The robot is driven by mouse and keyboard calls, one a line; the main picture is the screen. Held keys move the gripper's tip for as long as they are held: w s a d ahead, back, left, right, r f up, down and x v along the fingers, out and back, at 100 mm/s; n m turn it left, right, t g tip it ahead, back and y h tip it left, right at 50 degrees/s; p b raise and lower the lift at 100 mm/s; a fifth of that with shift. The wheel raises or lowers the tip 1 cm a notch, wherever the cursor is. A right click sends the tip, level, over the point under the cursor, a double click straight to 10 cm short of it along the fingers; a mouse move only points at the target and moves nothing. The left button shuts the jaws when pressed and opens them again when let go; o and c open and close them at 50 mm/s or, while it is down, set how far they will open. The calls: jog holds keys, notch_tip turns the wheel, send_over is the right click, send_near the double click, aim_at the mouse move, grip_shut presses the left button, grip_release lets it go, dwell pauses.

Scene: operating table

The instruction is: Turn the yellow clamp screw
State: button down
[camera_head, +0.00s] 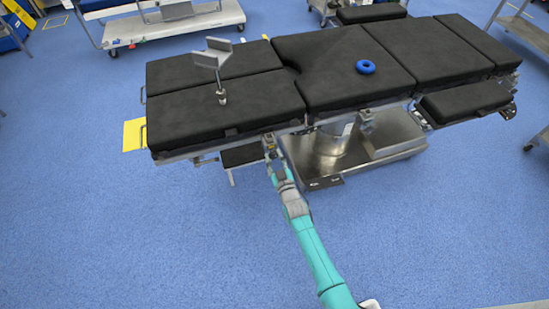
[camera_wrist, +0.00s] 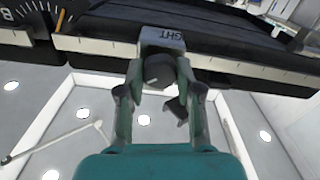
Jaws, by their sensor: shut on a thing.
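A clamp block (camera_wrist: 163,38) with upside-down lettering ending in "GHT" sits on the table's side rail in the wrist view. A dark round knob (camera_wrist: 159,70) stands out from it; no yellow shows on the knob here. My gripper (camera_wrist: 160,84) has one finger on each side of the knob and is shut on it. In the head view, my gripper (camera_head: 273,160) reaches the near edge of the operating table (camera_head: 352,65), at the clamp (camera_head: 269,142). The knob is too small to make out there.
The side rail (camera_wrist: 95,46) runs along the table edge, with a dial (camera_wrist: 25,22) and orange pointer at upper left. The blue floor in front is clear.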

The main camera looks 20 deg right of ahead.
jog(key=n, duration=0.5)
jog(key=shift+f+n, duration=0.15)
jog(key=shift+n, duration=0.15)
jog(key=n, duration=0.4)
jog(key=shift+n, duration=0.3)
jog(key=c, duration=0.8)
grip_release()
jog(key=shift+o, duration=0.2)
jog(key=s, duration=1.2)
